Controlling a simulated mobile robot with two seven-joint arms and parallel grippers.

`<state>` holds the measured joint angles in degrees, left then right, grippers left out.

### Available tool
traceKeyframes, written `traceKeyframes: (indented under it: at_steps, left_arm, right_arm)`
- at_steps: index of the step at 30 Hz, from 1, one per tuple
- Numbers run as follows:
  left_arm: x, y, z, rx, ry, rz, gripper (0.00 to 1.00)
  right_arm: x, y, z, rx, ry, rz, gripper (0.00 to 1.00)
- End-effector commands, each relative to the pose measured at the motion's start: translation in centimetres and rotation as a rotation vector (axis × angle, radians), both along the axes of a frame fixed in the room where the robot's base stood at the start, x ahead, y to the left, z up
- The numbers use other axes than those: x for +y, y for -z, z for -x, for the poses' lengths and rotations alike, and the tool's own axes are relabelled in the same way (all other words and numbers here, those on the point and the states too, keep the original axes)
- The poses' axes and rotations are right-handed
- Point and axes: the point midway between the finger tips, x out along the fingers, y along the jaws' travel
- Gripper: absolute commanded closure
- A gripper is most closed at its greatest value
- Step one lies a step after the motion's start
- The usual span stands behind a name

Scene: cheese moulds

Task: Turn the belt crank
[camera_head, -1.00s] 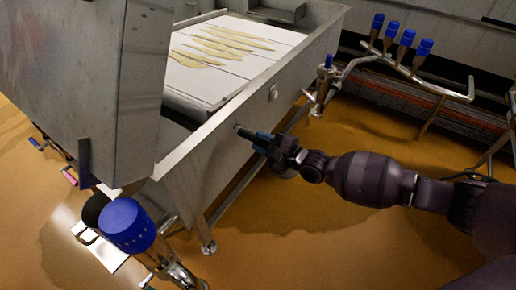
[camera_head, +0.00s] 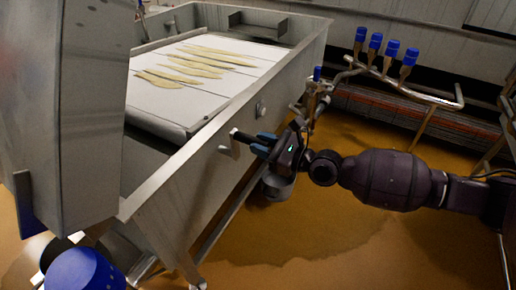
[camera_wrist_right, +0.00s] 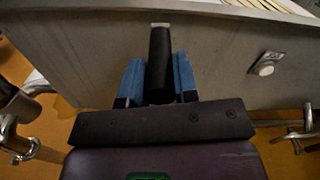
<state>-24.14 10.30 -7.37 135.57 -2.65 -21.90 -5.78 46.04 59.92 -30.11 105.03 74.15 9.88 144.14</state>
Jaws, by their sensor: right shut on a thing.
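The belt crank sits on the outer side wall of the steel vat (camera_head: 205,190), with a pale metal arm (camera_head: 231,150) and a black handle (camera_head: 241,136). My right gripper (camera_head: 262,145) reaches in from the right and its blue fingers are shut on the crank handle. In the right wrist view the black handle (camera_wrist_right: 160,62) stands between the two blue fingers (camera_wrist_right: 158,84), its far end towards the steel wall. The crank's pivot is not clearly visible. My left gripper is out of view.
A white belt (camera_head: 225,85) with several pale yellow strips lies in the vat. A round knob (camera_head: 261,109) is on the vat wall. Pipes with several blue-topped valves (camera_head: 391,47) stand at the back. A blue cap (camera_head: 84,270) is at the bottom left. The brown floor is open at lower right.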

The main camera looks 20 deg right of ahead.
Motion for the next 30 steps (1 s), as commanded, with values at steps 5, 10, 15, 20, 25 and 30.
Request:
traceKeyframes:
  at_steps: [5,10,15,20,25,30]
  left_arm:
    - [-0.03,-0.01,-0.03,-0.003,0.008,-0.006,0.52]
    - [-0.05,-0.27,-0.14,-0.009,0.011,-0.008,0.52]
    - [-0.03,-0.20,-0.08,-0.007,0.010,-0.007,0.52]
    - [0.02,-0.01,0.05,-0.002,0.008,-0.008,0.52]
    - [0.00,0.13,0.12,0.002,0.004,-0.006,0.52]
    - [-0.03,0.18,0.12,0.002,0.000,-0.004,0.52]
  right_arm:
    - [-0.31,0.03,-0.24,0.015,0.003,-0.021,1.00]
    - [-0.34,-0.10,-0.28,0.017,0.003,-0.025,1.00]
    - [-0.33,-0.09,-0.27,0.018,0.003,-0.024,1.00]
    - [-0.32,-0.07,-0.25,0.018,0.003,-0.024,0.59]
    - [-0.26,-0.02,-0.20,0.019,0.001,-0.025,0.47]
    - [-0.25,0.02,-0.14,0.020,0.001,-0.025,0.47]
